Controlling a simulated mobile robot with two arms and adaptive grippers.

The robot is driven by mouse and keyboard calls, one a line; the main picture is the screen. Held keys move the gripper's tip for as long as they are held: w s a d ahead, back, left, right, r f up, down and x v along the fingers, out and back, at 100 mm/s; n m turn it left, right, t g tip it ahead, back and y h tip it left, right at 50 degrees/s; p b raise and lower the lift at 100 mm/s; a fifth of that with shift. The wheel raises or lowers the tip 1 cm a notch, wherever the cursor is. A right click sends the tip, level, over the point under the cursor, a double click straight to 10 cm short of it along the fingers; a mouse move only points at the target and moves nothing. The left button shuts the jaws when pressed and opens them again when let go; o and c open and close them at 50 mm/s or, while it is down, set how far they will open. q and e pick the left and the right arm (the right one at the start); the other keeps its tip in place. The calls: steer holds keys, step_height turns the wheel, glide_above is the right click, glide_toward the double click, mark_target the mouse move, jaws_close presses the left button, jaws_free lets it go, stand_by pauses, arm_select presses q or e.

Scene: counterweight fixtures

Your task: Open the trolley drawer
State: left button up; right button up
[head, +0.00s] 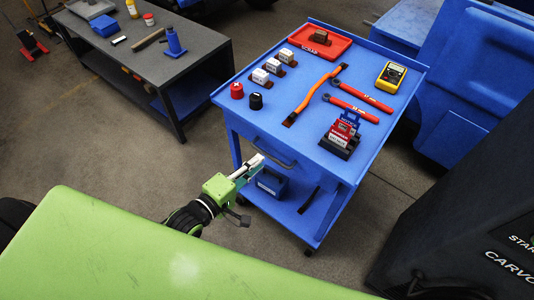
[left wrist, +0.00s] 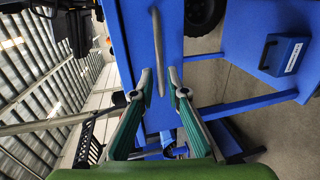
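The blue trolley (head: 345,160) stands in the middle of the head view. Its drawer front (head: 262,138) looks flush with the trolley body, so the drawer appears shut. A dark bar handle (head: 274,152) is on the drawer front. In the left wrist view the grey handle (left wrist: 157,45) runs upright on the blue drawer front (left wrist: 135,35). My left gripper (head: 254,167) is at the trolley's near side, close to the handle. Its fingers (left wrist: 158,82) are apart, with the handle's lower part showing between the tips. Contact cannot be told. My right gripper is out of view.
The trolley top carries a red scrap tray (head: 320,52), a yellow meter (head: 392,75), wrenches, and several small blocks. A blue box (head: 271,182) sits on the lower shelf. A grey workbench (head: 140,62) stands at the left. Open floor lies between bench and trolley.

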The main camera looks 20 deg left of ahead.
mark_target(267, 155)
arm_select(q)
steer(key=x, duration=0.5)
steer(key=shift+w, duration=0.1)
steer(key=shift+w+d, duration=0.1)
steer(key=shift+w, duration=0.15)
jaws_close()
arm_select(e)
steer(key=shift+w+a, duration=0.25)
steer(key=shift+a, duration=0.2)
arm_select(q)
steer(key=shift+s, duration=0.15)
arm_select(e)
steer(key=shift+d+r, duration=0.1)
